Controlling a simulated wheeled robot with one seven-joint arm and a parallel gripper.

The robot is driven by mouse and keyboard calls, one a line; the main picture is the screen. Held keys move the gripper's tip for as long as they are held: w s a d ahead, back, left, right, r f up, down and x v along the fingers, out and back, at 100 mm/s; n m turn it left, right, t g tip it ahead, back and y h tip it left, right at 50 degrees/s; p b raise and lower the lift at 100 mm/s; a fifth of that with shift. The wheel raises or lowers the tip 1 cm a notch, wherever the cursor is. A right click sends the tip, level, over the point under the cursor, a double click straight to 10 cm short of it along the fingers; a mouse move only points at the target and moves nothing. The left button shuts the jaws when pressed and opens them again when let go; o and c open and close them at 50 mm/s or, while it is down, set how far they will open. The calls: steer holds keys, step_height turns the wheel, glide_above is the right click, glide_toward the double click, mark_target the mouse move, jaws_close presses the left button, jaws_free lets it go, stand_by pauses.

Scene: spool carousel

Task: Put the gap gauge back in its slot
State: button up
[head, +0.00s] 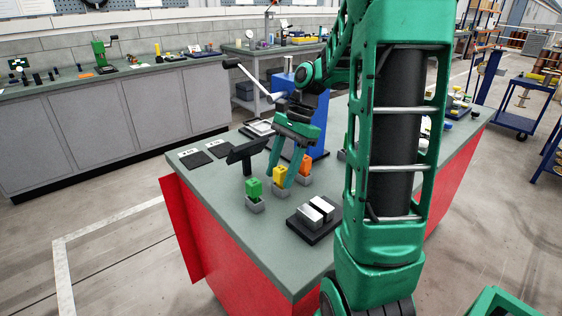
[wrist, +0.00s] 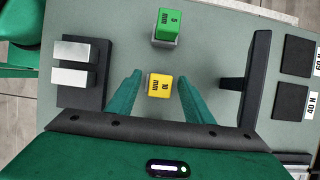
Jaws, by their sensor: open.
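My gripper (head: 282,177) is open, pointing down at the yellow gauge block (head: 279,173). In the wrist view my gripper's fingers (wrist: 151,76) stand on either side of this yellow block (wrist: 159,85), marked 10 mm; I cannot tell whether they touch it. A green block (head: 253,187), marked 5 mm in the wrist view (wrist: 168,22), sits upright in a grey holder (head: 255,206). The yellow block also stands at a grey holder (head: 279,188). An orange block (head: 306,161) stands in another grey holder (head: 305,179), partly behind my finger. The orange block is hidden in the wrist view.
A black base with two silver blocks (head: 316,220) lies front right of the gauges. A black T-shaped stand (head: 247,153) rises to their left. Dark pads (head: 194,160), marked 40 N and 60 N, lie farther left. A blue machine (head: 308,136) with a crank stands behind.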

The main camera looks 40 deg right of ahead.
steer(key=v, duration=1)
steer(key=shift+r, duration=0.15)
stand_by(0.4)
